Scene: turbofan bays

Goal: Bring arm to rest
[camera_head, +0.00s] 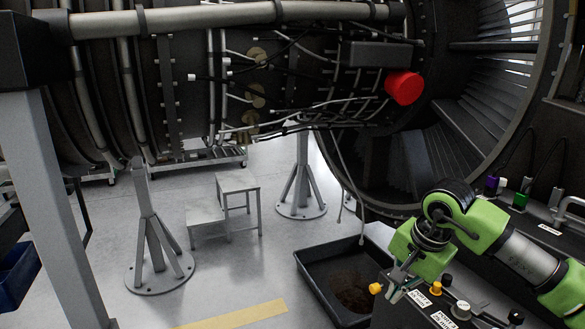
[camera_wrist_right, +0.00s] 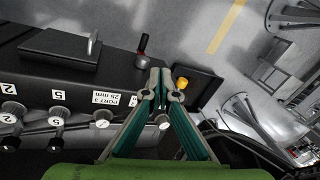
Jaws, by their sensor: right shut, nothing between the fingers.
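My right arm is green and grey and comes in from the right in the head view. Its gripper (camera_head: 392,292) points down over the front of a dark panel (camera_head: 475,298). In the wrist view the two teal fingers come together at their tips (camera_wrist_right: 161,74), with nothing between them. A yellow cap (camera_wrist_right: 183,83) shows just right of the fingertips there, and a yellow cap also shows in the head view (camera_head: 375,288). I cannot tell how far below the fingers it lies. My left gripper is not in view.
A black drip tray (camera_head: 310,262) lies on the floor beside the panel. The engine (camera_head: 180,90) with a red cap (camera_head: 403,87) hangs behind. Stands (camera_head: 153,250) and a grey step stool (camera_head: 237,184) occupy the floor. Labelled knobs (camera_wrist_right: 57,116) line the panel.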

